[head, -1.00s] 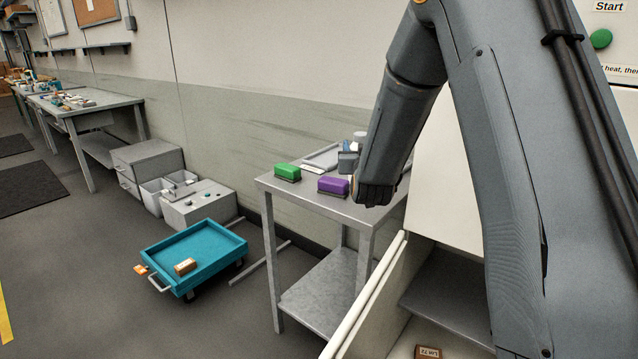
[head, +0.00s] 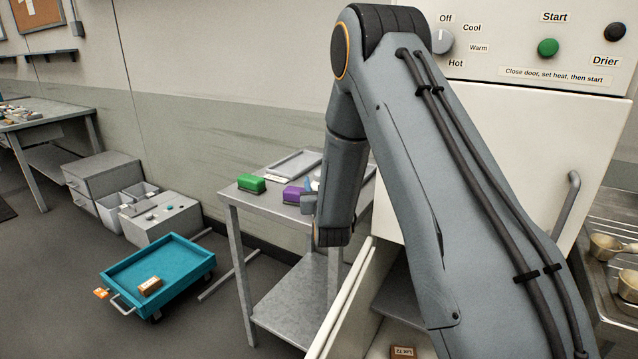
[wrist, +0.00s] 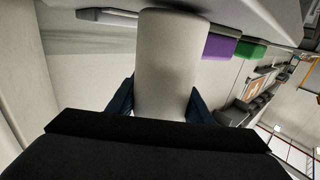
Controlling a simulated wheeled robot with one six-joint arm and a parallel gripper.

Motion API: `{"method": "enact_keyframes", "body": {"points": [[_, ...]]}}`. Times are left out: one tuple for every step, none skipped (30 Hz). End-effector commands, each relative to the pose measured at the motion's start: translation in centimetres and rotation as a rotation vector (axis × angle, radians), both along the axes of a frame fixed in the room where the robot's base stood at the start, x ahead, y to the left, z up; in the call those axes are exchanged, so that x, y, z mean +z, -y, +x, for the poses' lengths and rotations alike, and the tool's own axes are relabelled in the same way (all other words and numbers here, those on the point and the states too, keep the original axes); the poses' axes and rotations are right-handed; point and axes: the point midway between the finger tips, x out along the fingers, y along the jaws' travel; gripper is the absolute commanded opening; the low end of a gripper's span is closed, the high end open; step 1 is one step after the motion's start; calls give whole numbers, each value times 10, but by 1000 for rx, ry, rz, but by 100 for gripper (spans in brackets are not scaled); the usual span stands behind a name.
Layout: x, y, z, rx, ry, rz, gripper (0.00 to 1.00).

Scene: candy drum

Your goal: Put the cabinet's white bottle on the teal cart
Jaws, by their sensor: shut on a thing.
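My gripper (wrist: 160,103) is shut on the white bottle (wrist: 166,62), with a dark blue finger on each side of it in the wrist view. In the head view my arm hides most of the gripper and bottle, beside the steel table. The teal cart (head: 122,271) stands on the floor at the lower left. It carries a brown labelled block near its front edge, and much of its tray is bare. The cabinet (head: 333,317) is open below the drier panel, partly behind my arm.
The steel table (head: 246,203) stands between the cart and cabinet, holding a green brush (head: 251,184), a purple brush (head: 295,194) and a tray. Grey boxes (head: 160,219) stand behind the cart. The floor left of the cart is clear.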

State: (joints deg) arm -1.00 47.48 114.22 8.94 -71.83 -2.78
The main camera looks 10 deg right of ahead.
Motion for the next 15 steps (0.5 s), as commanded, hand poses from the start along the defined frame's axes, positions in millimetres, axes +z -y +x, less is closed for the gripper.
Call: {"method": "enact_keyframes", "body": {"points": [[-1,0,0,0,3,0,10],[-1,0,0,0,4,-1,10],[-1,0,0,0,4,-1,10],[-1,0,0,0,4,-1,10],[-1,0,0,0,4,-1,10],[-1,0,0,0,4,0,10],[-1,0,0,0,4,0,10],[-1,0,0,0,4,0,10],[-2,0,0,0,3,1,10],[-3,0,0,0,3,1,10],[-4,0,1,0,3,1,10],[-5,0,1,0,3,0,10],[-6,0,0,0,1,0,48],[-5,0,0,0,1,0,53],[-5,0,0,0,1,0,60]]}}
